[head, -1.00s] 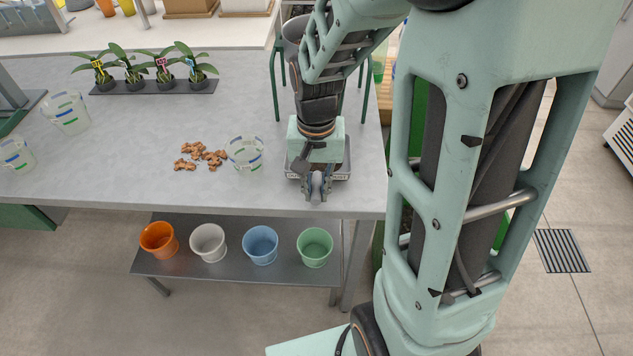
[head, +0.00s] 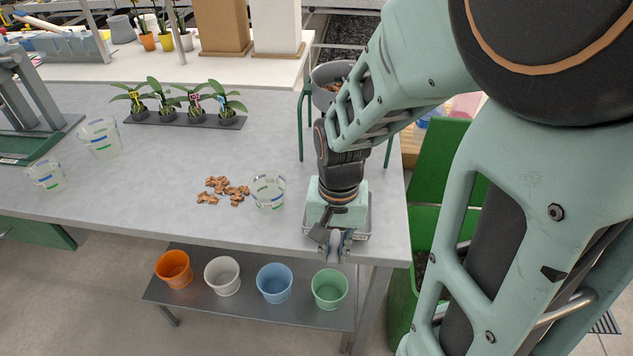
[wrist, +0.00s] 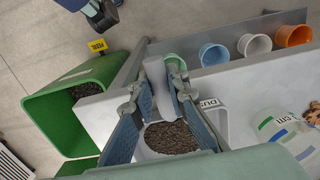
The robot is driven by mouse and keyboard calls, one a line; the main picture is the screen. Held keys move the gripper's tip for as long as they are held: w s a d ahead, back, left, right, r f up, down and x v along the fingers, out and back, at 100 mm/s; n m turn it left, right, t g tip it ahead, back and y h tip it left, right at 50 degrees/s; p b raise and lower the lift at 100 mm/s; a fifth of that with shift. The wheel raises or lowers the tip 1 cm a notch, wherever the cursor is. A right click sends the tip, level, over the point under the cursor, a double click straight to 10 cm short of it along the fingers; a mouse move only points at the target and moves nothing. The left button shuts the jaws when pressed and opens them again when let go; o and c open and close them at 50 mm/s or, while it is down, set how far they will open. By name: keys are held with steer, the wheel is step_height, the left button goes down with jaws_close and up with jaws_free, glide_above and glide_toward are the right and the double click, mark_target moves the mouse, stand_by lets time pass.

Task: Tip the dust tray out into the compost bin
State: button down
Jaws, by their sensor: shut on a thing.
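The dust tray (head: 367,222) is pale grey and lies at the front right edge of the bench, mostly hidden under my wrist. In the wrist view the tray (wrist: 222,122) holds dark brown crumbs and carries a label starting "DUS". My gripper (head: 337,252) is shut on the tray's handle at its front side; the fingers show in the wrist view (wrist: 160,78) on either side of the grey handle. I cannot tell whether the tray is clear of the bench top. The green compost bin (head: 440,155) stands open right of the bench; dark matter shows inside it in the wrist view (wrist: 50,125).
A clear beaker (head: 269,192) and brown chunks (head: 224,190) lie left of the tray. A grey pot (head: 330,85) on a green stand is behind my wrist. Coloured pots (head: 274,283) sit on the shelf below. Potted orchids (head: 187,115) stand farther back on the bench.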

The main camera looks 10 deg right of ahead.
steer(key=shift+r+p, duration=1.95)
steer(key=shift+r, duration=0.5)
